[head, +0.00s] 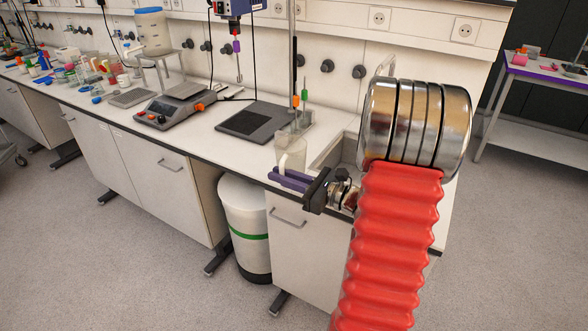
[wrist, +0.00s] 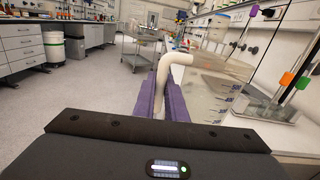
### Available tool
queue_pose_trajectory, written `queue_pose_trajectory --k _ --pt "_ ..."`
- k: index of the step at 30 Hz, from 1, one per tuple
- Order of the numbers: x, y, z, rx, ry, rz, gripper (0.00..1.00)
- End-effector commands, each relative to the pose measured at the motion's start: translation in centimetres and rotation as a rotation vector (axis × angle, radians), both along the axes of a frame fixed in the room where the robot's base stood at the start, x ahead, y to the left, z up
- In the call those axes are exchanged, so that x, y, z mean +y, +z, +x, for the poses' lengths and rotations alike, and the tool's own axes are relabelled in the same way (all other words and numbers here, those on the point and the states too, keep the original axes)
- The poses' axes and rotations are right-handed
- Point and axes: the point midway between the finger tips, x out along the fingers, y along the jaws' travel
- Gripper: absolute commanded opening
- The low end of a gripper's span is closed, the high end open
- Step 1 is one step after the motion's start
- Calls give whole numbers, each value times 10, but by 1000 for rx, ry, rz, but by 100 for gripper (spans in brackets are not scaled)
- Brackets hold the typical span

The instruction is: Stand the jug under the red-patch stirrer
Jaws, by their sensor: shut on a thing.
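My gripper (head: 288,179) has purple fingers shut on the white handle of a clear jug (head: 288,152). In the wrist view the handle (wrist: 163,88) sits between the fingers, and the jug's clear body (wrist: 208,90) is to their right. The jug looks upright at the bench's front edge; I cannot tell whether it touches the top.
Rods with orange (head: 295,101) and green (head: 304,95) patches stand in a clear holder behind the jug. A sink (head: 335,152) lies right of it. A hotplate-like device (head: 174,106) and cluttered bottles are further left. A white bin (head: 244,225) stands below.

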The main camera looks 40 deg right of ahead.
Motion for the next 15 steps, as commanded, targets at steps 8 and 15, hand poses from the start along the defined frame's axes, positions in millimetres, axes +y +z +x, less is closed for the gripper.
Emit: queue_pose_trajectory --k 8,15 --pt "56 -46 30 3 158 4 0" --pt "116 -90 49 1 299 4 0"
